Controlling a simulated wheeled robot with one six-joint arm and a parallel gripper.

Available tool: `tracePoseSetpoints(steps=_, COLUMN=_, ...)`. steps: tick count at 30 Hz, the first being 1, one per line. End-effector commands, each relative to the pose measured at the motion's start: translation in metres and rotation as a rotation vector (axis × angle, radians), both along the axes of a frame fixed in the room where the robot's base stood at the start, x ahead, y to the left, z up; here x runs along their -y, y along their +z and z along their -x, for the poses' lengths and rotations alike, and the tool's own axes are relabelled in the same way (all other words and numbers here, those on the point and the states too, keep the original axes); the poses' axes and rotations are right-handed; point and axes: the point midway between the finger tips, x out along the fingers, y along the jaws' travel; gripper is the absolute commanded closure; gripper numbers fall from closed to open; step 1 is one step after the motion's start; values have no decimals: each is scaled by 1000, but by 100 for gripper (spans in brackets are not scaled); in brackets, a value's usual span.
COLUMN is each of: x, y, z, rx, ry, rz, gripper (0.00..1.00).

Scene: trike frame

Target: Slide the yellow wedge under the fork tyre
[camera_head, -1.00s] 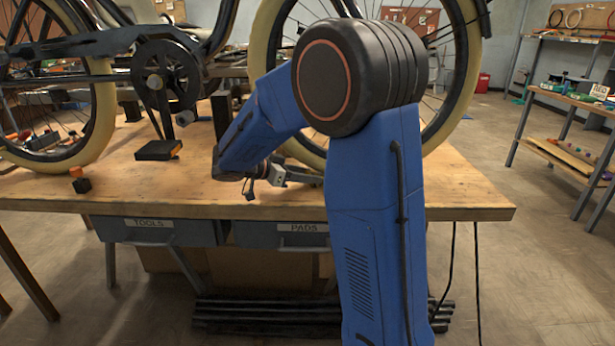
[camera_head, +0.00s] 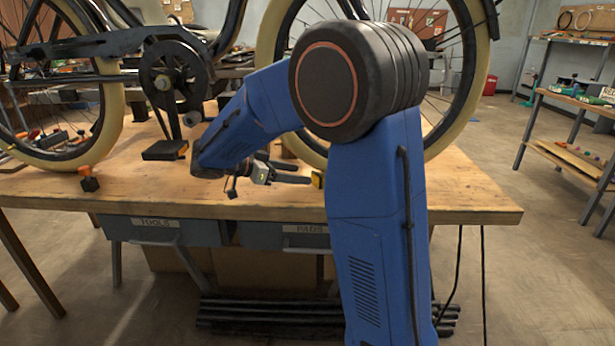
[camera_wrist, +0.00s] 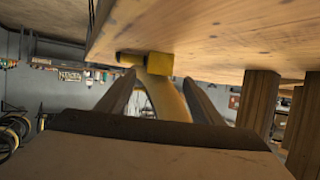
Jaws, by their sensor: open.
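The yellow wedge (camera_head: 317,180) is on the bench top, beside the blue upper part of my arm, which hides part of it in the head view. In the wrist view the wedge (camera_wrist: 160,64) shows just ahead of my fingertips, roughly between them. The fork tyre (camera_head: 302,146) is cream, on the right wheel; my arm covers much of it. In the wrist view the tyre (camera_wrist: 166,98) curves between my fingers beyond the wedge. My gripper (camera_head: 295,178) is open and low over the bench, pointing right towards the wedge. Contact with the wedge cannot be told.
The wooden bench (camera_head: 420,200) has clear room at its right front. A black pedal (camera_head: 165,150) hangs left of my forearm. A small black-and-orange block (camera_head: 88,180) sits at the left front edge. Wooden blocks (camera_wrist: 258,100) stand at the right in the wrist view.

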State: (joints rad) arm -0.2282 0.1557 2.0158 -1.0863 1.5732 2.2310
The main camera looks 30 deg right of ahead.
Motion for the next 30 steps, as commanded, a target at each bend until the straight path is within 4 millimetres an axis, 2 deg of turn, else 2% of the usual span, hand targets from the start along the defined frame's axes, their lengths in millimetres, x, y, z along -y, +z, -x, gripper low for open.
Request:
tracePoseSetpoints(steps=1, x=-11, y=4, z=-1, rx=0, ry=3, rz=0, gripper=40)
tracePoseSetpoints(steps=9, x=-60, y=25, z=-5, rx=1, ry=3, rz=0, gripper=40)
tracePoseSetpoints(steps=15, x=-86, y=35, z=-6, rx=0, ry=1, rz=0, gripper=40)
tracePoseSetpoints(steps=21, x=-97, y=40, z=-6, rx=0, ry=0, rz=1, gripper=40)
tracePoseSetpoints(steps=30, x=-98, y=40, z=-6, rx=0, ry=-1, rz=0, gripper=40)
